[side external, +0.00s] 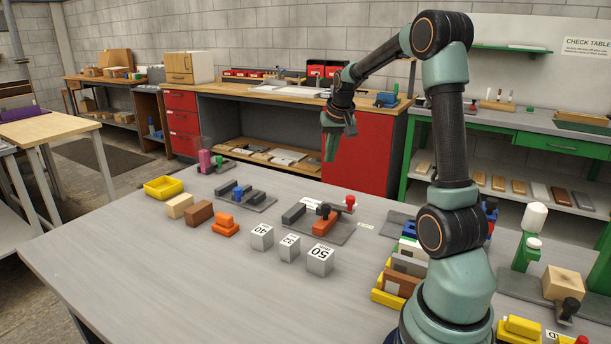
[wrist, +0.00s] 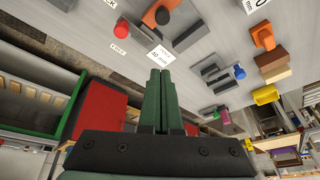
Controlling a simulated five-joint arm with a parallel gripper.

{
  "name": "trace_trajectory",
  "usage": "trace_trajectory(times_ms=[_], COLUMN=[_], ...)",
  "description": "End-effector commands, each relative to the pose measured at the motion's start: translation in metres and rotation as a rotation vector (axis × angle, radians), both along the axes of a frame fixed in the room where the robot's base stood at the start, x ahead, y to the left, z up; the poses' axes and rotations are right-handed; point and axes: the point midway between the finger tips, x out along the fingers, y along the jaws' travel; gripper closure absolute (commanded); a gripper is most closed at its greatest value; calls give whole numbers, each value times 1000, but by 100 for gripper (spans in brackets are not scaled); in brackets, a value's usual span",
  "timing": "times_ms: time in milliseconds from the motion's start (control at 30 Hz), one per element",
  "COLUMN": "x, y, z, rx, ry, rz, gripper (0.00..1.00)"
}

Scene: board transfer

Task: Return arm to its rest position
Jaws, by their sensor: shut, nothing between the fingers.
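My gripper (side external: 331,150) hangs pointing down at the end of my raised arm, above the far edge of the grey table (side external: 150,264). In the side external view it is well clear of the things on the table. In the wrist view, the green fingers of my gripper (wrist: 161,78) are pressed together with nothing between them. The table appears upside down behind them there.
A yellow tray (side external: 165,187), a tan block (side external: 179,206), a brown block (side external: 200,213), an orange part (side external: 225,226) and white numbered cubes (side external: 320,261) stand on the table. A plate with a red-knobbed fixture (side external: 350,200) lies behind. The front left table is clear.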

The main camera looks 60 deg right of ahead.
Motion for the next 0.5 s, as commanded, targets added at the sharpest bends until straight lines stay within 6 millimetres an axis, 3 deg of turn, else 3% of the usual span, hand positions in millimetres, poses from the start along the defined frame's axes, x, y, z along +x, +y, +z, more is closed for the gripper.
trace_trajectory(times_ms=[33,233,500], x=[7,8,-28], y=[30,133,251], z=[12,40,51], rx=[-11,-40,-77], ry=[-8,-26,-60], rz=[66,297,606], gripper=[100,100,100])
